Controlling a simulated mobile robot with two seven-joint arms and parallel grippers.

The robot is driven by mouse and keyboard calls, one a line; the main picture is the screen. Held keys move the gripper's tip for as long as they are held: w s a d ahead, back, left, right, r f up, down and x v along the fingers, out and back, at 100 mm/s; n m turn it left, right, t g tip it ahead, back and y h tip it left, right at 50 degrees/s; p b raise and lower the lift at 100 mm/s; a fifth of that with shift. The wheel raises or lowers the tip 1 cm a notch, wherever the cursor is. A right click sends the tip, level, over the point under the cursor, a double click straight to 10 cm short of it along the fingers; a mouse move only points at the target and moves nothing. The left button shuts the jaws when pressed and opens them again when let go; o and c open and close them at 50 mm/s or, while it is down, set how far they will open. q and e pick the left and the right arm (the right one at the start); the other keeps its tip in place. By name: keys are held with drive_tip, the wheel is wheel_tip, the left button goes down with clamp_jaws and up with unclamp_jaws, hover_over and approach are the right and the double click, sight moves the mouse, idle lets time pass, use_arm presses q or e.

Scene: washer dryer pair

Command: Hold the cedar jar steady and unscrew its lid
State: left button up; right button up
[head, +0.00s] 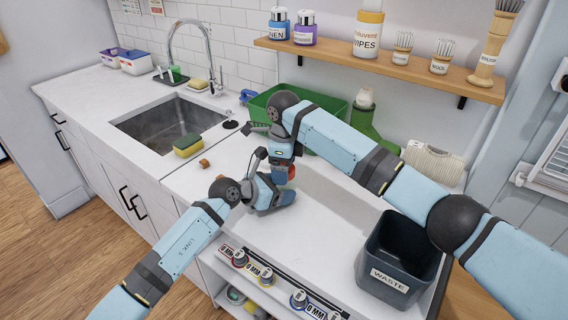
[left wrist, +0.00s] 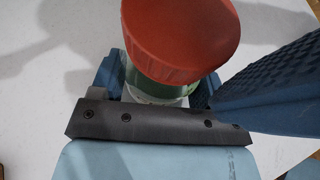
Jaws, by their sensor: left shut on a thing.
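The cedar jar shows in the left wrist view as a greenish, pale body (left wrist: 150,85) under a wide red-orange lid (left wrist: 180,35). In the head view only a bit of the red lid (head: 291,172) shows between my grippers. My left gripper (head: 280,196) is low over the white counter and shut around the jar's body; its blue fingers show on both sides of the jar in the left wrist view. My right gripper (head: 277,160) is just above and beside the lid. A blue textured finger (left wrist: 275,85) stands close to the lid's right side. Whether the right gripper grips the lid is hidden.
A small brown block (head: 204,163) and a yellow-green sponge (head: 188,145) lie left of my grippers, near the sink (head: 170,124). A green bin (head: 262,103) stands behind, and a dark waste bin (head: 398,252) front right. A wooden shelf (head: 400,68) with containers hangs above.

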drive_tip(key=c, duration=0.8)
drive_tip(key=o, duration=1)
drive_tip(key=shift+r, duration=2.3)
drive_tip(key=shift+c, duration=0.5)
drive_tip(key=r+n, duration=0.1)
drive_tip(key=n, duration=0.2)
drive_tip(key=shift+r, duration=0.2)
drive_tip(key=n, duration=0.2)
drive_tip(key=r+n, duration=0.2)
drive_tip(key=n, duration=0.1)
drive_tip(key=shift+n, duration=0.3)
drive_tip(key=shift+f+n, duration=0.3)
drive_tip(key=shift+f, duration=3.65)
